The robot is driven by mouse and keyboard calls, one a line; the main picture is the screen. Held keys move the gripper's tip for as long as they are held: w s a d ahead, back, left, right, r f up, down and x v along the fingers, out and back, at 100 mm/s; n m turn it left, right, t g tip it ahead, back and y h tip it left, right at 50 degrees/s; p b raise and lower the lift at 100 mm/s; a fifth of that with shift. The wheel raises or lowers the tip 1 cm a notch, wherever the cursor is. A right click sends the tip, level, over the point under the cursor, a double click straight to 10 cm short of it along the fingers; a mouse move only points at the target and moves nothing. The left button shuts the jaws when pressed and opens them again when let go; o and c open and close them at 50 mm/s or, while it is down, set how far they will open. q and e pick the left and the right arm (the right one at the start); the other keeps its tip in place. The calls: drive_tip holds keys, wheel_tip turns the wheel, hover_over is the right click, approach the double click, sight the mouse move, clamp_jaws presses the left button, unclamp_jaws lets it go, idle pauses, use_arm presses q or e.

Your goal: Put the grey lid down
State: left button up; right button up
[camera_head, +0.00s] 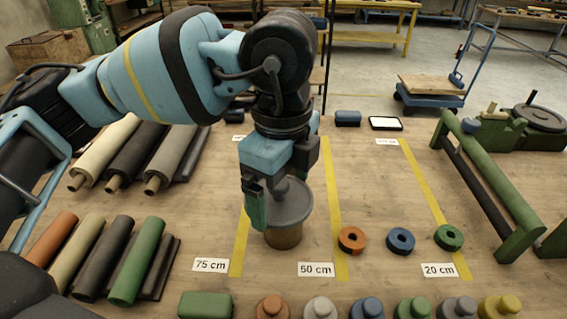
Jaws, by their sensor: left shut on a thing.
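The grey lid (290,209) is a round disc with a knob. My left gripper (270,200) reaches down from above and is shut on the lid's knob, which the fingers partly hide. My right gripper is not in view.
Sheet rolls (135,265) lie on the left of the table. Orange, blue and green rings (352,239) lie right of the pot. Several knobbed pieces (320,307) line the front edge. A green frame (490,190) stands at right.

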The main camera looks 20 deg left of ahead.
sight(267, 200)
use_arm(q)
drive_tip(key=shift+s+d+r, duration=0.1)
drive_tip(key=shift+s+d, duration=0.15)
drive_tip(key=shift+s, duration=0.55)
drive_tip(key=m, duration=0.2)
drive_tip(key=f+m, duration=0.1)
drive_tip(key=m, duration=0.1)
drive_tip(key=a+f+m, duration=0.1)
drive_tip(key=m, duration=0.1)
drive_tip(key=shift+w+a+f, duration=0.1)
drive_tip(key=shift+w, duration=0.1)
drive_tip(key=m, duration=0.2)
drive_tip(key=f+m, duration=0.1)
drive_tip(key=m, duration=0.2)
drive_tip(key=a+f+m, duration=0.1)
drive_tip(key=m, duration=0.1)
drive_tip(key=shift+w+a+f, duration=0.1)
drive_tip(key=shift+f, duration=0.05)
drive_tip(key=s+a+f+n, duration=0.1)
drive_tip(key=a+f+n, duration=0.3)
drive_tip(key=n, duration=1.3)
drive_tip(key=a+f+n, duration=0.4)
drive_tip(key=f+n, duration=0.4)
drive_tip(key=n, duration=0.8)
drive_tip(key=shift+s+n, duration=0.4)
drive_tip(key=shift+a+r, duration=0.1)
drive_tip(key=shift+a, duration=0.05)
